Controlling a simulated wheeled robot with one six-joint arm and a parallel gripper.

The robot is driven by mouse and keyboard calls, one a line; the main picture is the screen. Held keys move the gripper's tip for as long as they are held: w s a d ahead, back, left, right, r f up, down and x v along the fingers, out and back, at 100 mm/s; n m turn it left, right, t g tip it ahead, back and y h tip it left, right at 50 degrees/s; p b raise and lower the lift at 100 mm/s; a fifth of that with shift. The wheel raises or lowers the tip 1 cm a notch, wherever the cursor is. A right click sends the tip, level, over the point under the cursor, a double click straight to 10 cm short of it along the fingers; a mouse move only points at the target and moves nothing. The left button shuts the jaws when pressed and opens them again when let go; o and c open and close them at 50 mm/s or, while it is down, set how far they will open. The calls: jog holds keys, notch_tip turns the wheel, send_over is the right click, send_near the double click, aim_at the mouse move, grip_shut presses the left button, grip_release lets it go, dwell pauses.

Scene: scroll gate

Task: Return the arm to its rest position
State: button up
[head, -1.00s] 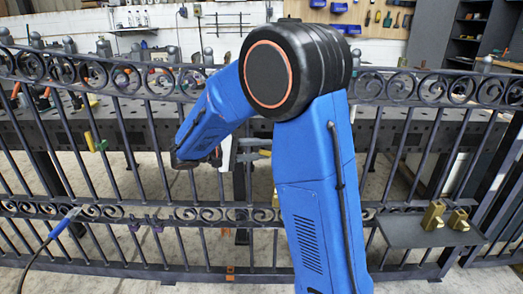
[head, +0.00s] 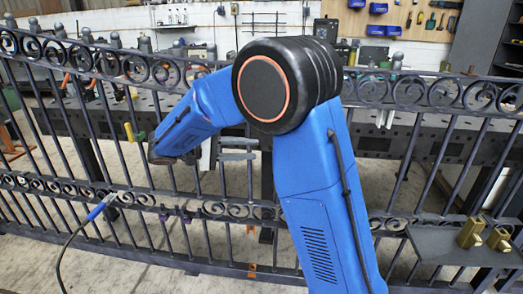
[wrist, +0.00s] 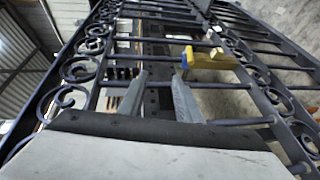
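My blue arm stands folded in the middle of the head view, its black elbow joint high and its forearm sloping down to the left. My gripper (wrist: 158,84) shows in the wrist view with its two grey fingers apart and nothing between them. In the head view the gripper itself is hidden or too unclear to make out beyond the forearm's lower end. The dark scrolled metal gate (head: 388,91) spans the head view behind my arm. Its bars and scrolls (wrist: 75,72) also run close around the gripper in the wrist view.
A grey shelf (head: 430,244) at the lower right holds brass blocks (head: 472,232). A blue-handled tool with a cable (head: 99,208) is at the gate's left. A yellow and blue item (wrist: 208,60) lies beyond the fingers. A dark workbench (head: 385,138) stands behind the gate.

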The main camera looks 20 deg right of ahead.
jog(key=shift+w+a+r, duration=0.1)
jog(key=shift+a, duration=0.65)
